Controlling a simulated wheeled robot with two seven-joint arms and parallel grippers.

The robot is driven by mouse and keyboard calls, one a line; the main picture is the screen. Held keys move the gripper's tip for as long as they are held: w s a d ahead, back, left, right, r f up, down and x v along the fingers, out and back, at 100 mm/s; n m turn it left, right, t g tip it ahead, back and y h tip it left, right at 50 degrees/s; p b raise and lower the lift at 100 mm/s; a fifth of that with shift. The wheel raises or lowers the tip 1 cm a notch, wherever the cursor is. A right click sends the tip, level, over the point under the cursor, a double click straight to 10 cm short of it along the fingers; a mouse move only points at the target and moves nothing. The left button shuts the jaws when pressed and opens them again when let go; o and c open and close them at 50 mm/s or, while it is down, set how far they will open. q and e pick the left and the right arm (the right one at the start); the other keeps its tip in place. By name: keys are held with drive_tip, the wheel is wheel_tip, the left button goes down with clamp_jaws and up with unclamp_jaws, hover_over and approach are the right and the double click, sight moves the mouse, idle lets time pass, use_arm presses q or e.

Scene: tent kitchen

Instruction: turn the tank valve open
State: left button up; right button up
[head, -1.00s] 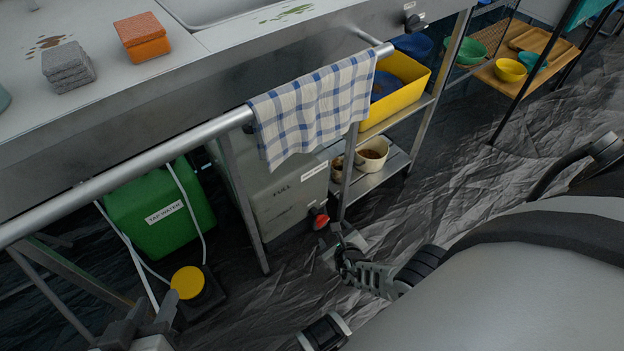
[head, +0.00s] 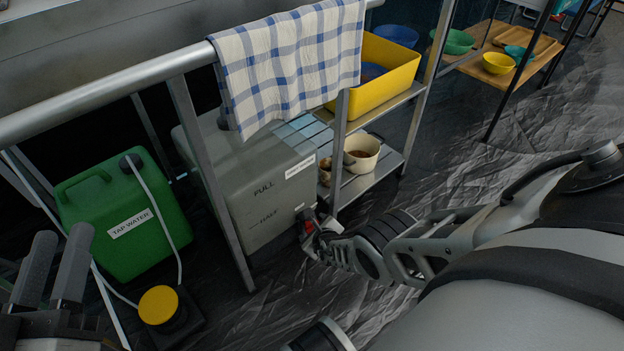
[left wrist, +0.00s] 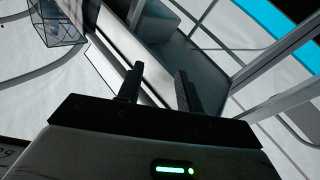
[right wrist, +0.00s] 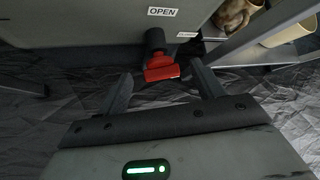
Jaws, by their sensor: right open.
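The grey tank (head: 250,190) stands on the floor under the counter, marked FULL and HALF. Its valve has a black spout and a red handle (right wrist: 162,70), seen low on the tank in the right wrist view. An OPEN label (right wrist: 162,11) is above the valve, and a smaller label sits to its right. My right gripper (right wrist: 162,82) is open, with the red handle between and just beyond its fingertips; contact cannot be told. In the head view my right gripper (head: 312,238) partly hides the valve. My left gripper (head: 56,262) is open and empty at the lower left.
A metal rail (head: 110,92) with a checked towel (head: 285,60) runs above the tank. A green tap water can (head: 125,215) and a yellow-topped pump (head: 160,304) stand left. A shelf leg (head: 342,140), yellow bin (head: 385,65) and pots (head: 362,152) are close on the right.

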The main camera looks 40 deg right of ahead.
sight(311, 225)
drive_tip(key=shift+b+x, duration=0.8)
drive_tip(key=shift+x, duration=0.25)
use_arm(q)
drive_tip(key=shift+s+a+r+m+t+h, duration=0.1)
drive_tip(key=shift+r+m+t+h, duration=0.6)
drive_tip(key=shift+r+m, duration=0.6)
drive_tip(key=shift+r+m+t+h, duration=0.4)
drive_tip(key=shift+r+m+h, duration=0.5)
drive_tip(key=shift+r+m, duration=0.35)
use_arm(e)
drive_tip(key=shift+w+f, duration=0.1)
drive_tip(key=shift+w, duration=0.05)
drive_tip(key=c, duration=1)
